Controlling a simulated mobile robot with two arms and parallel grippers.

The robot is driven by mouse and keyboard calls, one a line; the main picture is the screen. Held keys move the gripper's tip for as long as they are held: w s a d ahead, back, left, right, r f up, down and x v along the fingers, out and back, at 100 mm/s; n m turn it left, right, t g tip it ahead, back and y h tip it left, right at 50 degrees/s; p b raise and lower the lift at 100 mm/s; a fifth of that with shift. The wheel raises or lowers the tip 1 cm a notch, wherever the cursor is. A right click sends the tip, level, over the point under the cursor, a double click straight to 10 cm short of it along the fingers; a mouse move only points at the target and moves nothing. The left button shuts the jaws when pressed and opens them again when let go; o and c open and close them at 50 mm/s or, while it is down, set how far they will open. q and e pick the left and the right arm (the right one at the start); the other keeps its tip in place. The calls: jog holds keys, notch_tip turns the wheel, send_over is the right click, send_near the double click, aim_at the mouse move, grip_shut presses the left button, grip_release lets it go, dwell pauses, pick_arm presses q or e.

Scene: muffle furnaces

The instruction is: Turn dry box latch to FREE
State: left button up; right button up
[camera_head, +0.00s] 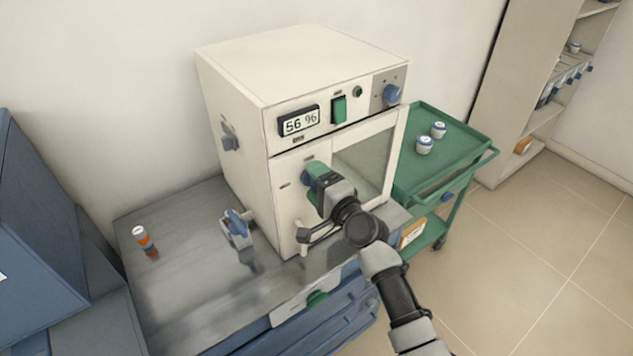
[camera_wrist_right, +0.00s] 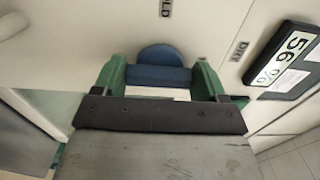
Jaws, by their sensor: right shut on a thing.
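The dry box (camera_head: 285,75) is a white cabinet with a display (camera_head: 299,121) that reads 56 %. Its blue latch (camera_head: 305,178) is on the front, left of the window, and mostly hidden behind my right gripper in the head view. In the right wrist view, the blue latch (camera_wrist_right: 160,72) sits between the green fingers of my right gripper (camera_wrist_right: 160,82), which is shut on it. A partly cut-off label ending in "LD" (camera_wrist_right: 166,8) and a "DRY" label (camera_wrist_right: 238,50) show near the latch. My left gripper is not in view.
A grey bench (camera_head: 185,290) carries the box, an orange-and-white bottle (camera_head: 142,237) and a blue-and-grey fixture (camera_head: 237,228). A green cart (camera_head: 470,145) with two small jars (camera_head: 424,145) stands right of the box. The floor at right is clear.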

dwell(0.3)
jog(key=o, duration=0.9)
jog(key=shift+b+v, duration=0.75)
jog(key=shift+v, duration=4.7)
jog(key=shift+f, duration=0.15)
